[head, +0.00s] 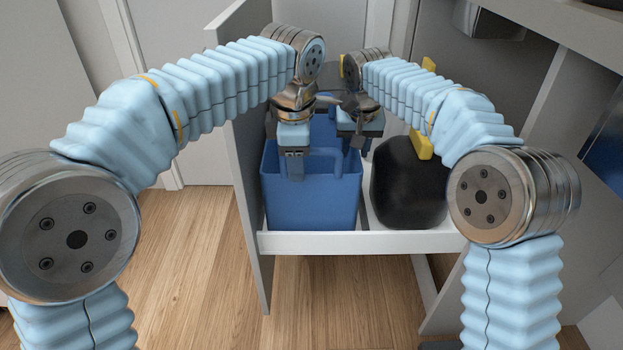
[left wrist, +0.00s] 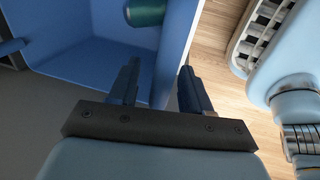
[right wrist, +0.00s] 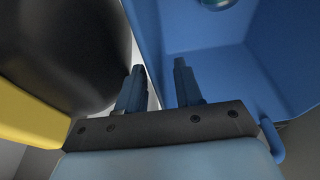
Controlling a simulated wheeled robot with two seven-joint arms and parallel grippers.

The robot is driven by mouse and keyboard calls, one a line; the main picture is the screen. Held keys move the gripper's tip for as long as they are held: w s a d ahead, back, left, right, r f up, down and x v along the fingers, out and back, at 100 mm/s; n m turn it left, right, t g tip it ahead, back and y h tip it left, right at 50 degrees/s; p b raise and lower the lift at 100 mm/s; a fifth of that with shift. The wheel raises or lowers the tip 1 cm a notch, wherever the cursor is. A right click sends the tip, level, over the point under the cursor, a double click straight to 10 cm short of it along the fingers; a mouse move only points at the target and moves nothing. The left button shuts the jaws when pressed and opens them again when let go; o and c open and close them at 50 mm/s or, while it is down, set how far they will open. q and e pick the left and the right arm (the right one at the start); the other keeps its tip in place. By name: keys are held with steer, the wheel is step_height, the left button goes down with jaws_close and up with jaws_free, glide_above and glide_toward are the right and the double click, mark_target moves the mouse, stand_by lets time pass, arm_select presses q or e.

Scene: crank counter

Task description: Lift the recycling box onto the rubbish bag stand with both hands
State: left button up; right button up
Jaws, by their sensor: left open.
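The blue recycling box (head: 312,205) stands upright in a white pull-out drawer, open at the top. My left gripper (head: 292,168) is open at its rim. In the left wrist view, the fingers (left wrist: 158,88) are on either side of a box wall (left wrist: 174,50), one inside and one outside. My right gripper (head: 358,138) is at the box's right far side. In the right wrist view its fingers (right wrist: 160,85) are apart, with the right wall (right wrist: 148,40) between them. A black rounded bag (head: 408,185) with yellow parts (head: 420,145) stands right of the box; its stand is not clearly visible.
The white drawer edge (head: 360,243) runs in front of the box and bag. A grey drawer front panel (head: 247,200) stands close on the left. A green object (left wrist: 146,11) lies inside the box. A counter (head: 570,30) overhangs at right. The wooden floor (head: 190,250) is clear.

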arm_select(q)
steer(key=shift+f, duration=0.2)
arm_select(e)
steer(key=shift+f, duration=0.2)
arm_select(q)
steer(key=c, duration=0.7)
arm_select(e)
jaws_close()
arm_select(q)
jaws_close()
arm_select(e)
steer(key=shift+w+r, duration=0.1)
